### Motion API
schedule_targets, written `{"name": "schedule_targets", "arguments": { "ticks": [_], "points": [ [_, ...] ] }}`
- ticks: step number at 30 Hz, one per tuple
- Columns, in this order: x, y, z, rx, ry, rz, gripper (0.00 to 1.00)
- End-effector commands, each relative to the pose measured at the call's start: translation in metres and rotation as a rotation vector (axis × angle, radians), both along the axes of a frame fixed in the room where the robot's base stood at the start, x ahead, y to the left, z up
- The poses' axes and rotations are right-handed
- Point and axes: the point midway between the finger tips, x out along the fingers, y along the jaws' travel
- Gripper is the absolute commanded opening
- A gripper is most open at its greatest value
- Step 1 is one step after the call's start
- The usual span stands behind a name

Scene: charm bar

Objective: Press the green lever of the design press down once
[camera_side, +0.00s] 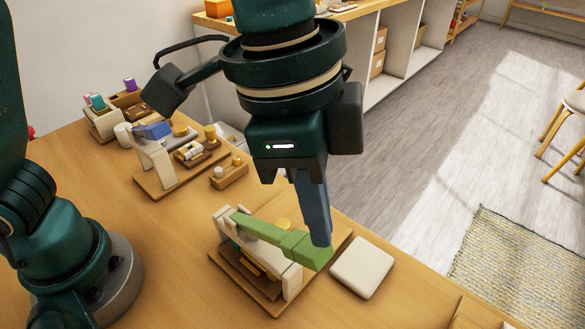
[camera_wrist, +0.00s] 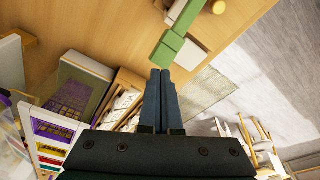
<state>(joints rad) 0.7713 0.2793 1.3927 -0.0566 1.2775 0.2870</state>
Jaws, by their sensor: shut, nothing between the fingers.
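The green lever (camera_side: 265,232) of the design press (camera_side: 250,282) runs from the press's cream post at the left to a wide block end at the right. It slopes down a little toward that end. The press stands on a wooden base near the front of the table. My gripper (camera_side: 321,244) points down with its blue fingers shut and empty. The fingertips are at the lever's block end and overlap it in the side view; I cannot tell whether they touch. In the wrist view the shut fingertips (camera_wrist: 160,72) lie just below the lever end (camera_wrist: 165,52).
A pale square pad (camera_side: 362,267) lies right of the press. A second press with a blue lever (camera_side: 152,131) and a small wooden block (camera_side: 229,173) stand further back. The table's right edge (camera_side: 395,250) is close to the press.

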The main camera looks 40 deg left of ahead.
Motion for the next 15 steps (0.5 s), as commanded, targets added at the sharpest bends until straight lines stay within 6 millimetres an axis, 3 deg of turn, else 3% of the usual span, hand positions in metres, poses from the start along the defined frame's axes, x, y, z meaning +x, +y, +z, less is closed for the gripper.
{"name": "schedule_targets", "arguments": {
  "ticks": [15],
  "points": [
    [0.0,0.0,-0.018,0.001,0.002,0.0,0.0]
  ]
}}
